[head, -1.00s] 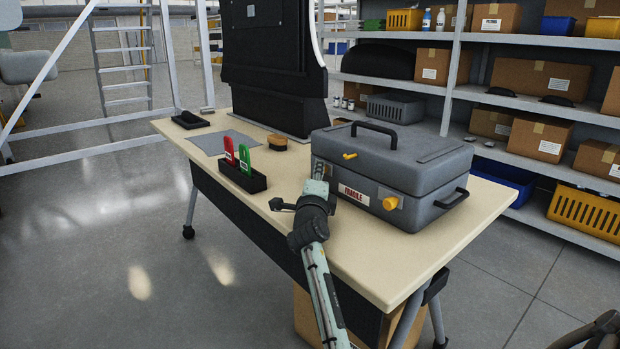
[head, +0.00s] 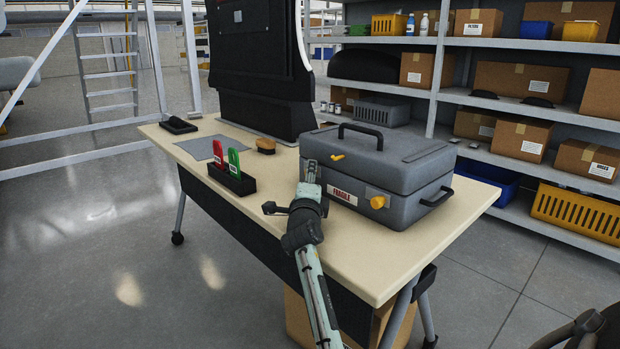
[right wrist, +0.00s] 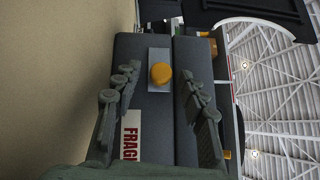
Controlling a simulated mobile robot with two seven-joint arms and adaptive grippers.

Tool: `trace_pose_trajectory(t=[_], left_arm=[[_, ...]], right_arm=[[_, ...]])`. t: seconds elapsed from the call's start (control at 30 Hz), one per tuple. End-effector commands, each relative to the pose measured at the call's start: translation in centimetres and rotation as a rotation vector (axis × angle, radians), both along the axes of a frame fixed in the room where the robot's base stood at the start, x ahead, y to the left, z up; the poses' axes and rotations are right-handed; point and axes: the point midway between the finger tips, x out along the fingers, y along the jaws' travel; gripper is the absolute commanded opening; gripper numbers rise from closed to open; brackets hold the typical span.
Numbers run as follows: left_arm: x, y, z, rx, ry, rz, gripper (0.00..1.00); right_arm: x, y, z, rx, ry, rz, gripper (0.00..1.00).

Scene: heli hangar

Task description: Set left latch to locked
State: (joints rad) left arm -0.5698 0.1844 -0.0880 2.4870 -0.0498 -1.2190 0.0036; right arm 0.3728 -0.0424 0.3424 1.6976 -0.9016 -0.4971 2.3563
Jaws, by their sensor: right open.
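A grey hard case (head: 410,165) with a black top handle stands on the table. Its left latch is a yellow knob (right wrist: 161,74) on a light plate, seen in the right wrist view and hidden behind my gripper in the head view. The right latch (head: 377,202) is a yellow knob beyond the red-and-white FRAGILE label (head: 343,196). My right gripper (head: 311,171) is at the front left of the case. In the right wrist view its fingers (right wrist: 159,80) are open, one on each side of the left knob, with gaps visible. My left gripper is out of view.
A small yellow lever (head: 338,157) sits on the case lid. Shelves (head: 480,98) stand behind.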

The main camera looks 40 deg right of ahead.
Motion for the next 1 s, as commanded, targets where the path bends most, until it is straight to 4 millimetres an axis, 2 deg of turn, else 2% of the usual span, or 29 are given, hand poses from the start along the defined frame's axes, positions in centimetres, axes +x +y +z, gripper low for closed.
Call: trace_pose_trajectory(t=[0.17,0.27,0.5,0.6,0.8,1.0], left_arm=[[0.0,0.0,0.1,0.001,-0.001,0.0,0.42],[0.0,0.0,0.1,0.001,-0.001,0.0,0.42],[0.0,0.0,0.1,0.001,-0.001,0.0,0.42],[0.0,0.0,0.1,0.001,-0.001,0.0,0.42],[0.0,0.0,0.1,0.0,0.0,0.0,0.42],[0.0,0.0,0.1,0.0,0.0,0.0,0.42]], right_arm=[[0.0,0.0,1.2,0.0,-0.005,-0.001,0.42],[0.0,0.0,2.9,0.0,-0.007,0.001,0.42],[-0.1,0.1,8.3,-0.009,-0.019,0.002,0.42],[0.0,0.2,9.7,-0.01,-0.017,0.003,0.42],[-0.1,0.2,10.9,-0.009,-0.015,0.004,0.42],[-0.1,0.2,11.0,-0.011,-0.015,0.003,0.42]])
